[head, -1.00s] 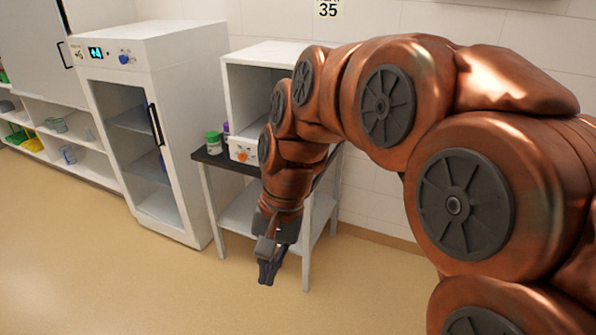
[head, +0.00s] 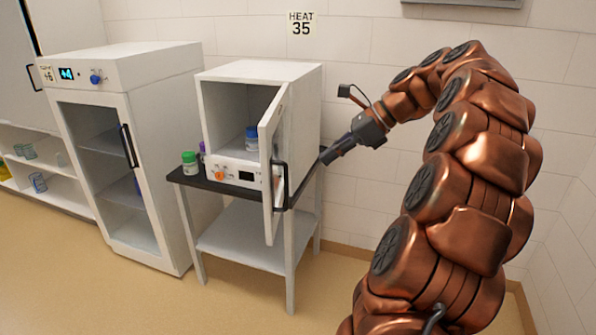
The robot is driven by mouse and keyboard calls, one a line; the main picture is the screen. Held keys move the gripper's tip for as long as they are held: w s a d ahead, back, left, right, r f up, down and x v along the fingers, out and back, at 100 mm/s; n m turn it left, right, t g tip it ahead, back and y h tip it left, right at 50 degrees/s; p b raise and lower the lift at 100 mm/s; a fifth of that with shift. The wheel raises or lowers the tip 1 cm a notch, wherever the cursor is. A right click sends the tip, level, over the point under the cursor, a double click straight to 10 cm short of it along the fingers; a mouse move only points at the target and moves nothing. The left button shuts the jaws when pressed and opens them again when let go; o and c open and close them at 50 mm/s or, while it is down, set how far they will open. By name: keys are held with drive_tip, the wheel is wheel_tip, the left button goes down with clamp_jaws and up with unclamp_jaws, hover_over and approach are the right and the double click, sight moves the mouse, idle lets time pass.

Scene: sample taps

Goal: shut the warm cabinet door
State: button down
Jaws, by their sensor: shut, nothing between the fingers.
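The warm cabinet (head: 308,115) is a small white box on a dark-topped stand, under a wall sign reading HEAT 35. Its door (head: 270,165) is hinged on the right and stands open toward me, seen nearly edge-on, with a black handle (head: 279,187). A jar with a blue lid (head: 251,138) is inside. My gripper (head: 328,157) is shut and empty. It is to the right of the open door, near the cabinet's right side, and points left. I cannot tell whether its tips touch anything.
A tall white fridge (head: 165,110) with a glass door stands to the left. A green-lidded jar (head: 189,163) and a purple-topped item (head: 202,152) stand on the stand top (head: 207,182) left of the cabinet. Floor in front is clear.

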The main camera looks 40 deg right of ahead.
sight(270, 186)
drive_tip(key=x, duration=0.4)
drive_tip(key=a+r+p+x, duration=0.1)
drive_tip(key=x, duration=0.3)
drive_tip(key=w+p+x, duration=0.1)
drive_tip(key=x, duration=0.2)
drive_tip(key=shift+w+a, duration=0.2)
drive_tip(key=shift+a, duration=0.15)
drive_tip(key=shift+w+a+p, duration=0.3)
drive_tip(key=shift+w, duration=0.05)
drive_tip(key=shift+a, duration=0.15)
